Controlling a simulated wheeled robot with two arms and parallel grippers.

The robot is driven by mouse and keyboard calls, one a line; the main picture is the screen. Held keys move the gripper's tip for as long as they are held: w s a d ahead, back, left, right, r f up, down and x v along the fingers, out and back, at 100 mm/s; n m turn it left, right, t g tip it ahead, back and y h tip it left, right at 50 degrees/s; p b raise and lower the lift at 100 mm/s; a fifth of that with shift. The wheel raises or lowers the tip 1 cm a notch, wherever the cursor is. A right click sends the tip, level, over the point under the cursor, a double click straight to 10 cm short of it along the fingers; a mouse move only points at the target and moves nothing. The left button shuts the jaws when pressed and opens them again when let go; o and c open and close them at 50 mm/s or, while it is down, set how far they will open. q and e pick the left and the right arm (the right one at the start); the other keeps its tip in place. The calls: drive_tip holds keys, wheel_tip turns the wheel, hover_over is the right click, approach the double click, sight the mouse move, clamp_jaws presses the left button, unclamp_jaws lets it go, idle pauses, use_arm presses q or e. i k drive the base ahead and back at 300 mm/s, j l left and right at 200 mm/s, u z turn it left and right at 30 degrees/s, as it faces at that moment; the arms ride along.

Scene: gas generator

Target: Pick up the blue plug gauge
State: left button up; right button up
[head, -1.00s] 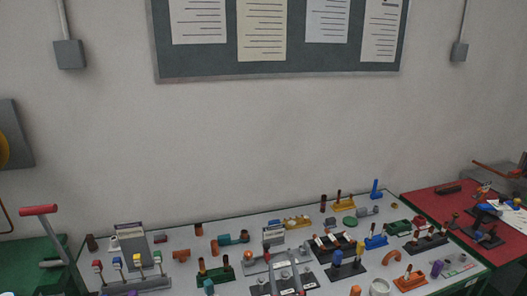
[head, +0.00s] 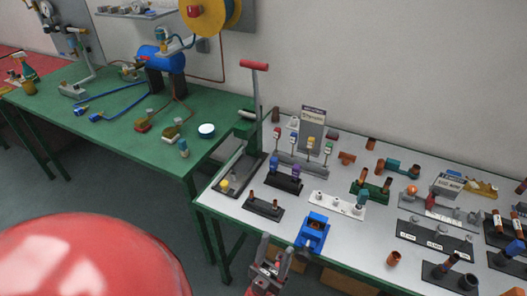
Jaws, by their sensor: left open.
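A dark stand (head: 283,184) on the grey-white table carries a blue-topped piece (head: 274,161) and a purple-topped piece (head: 295,171). The blue one looks like the blue plug gauge, but it is too small to be sure. It stands upright beside the purple one. A blue block-like fixture (head: 313,233) with a dark opening sits at the table's front edge. My left gripper (head: 276,249) is open and empty at the bottom, near the table's front edge, in front of the blue fixture and apart from the stand. My right gripper is not in view.
A red-handled tool (head: 254,66) rises at the table's left end. A rack with coloured tops (head: 303,160), a white block (head: 338,205) and several dark racks (head: 435,240) crowd the table. A green bench (head: 110,130) stands at left.

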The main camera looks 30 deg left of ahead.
sight(273, 161)
drive_tip(key=u, duration=0.9)
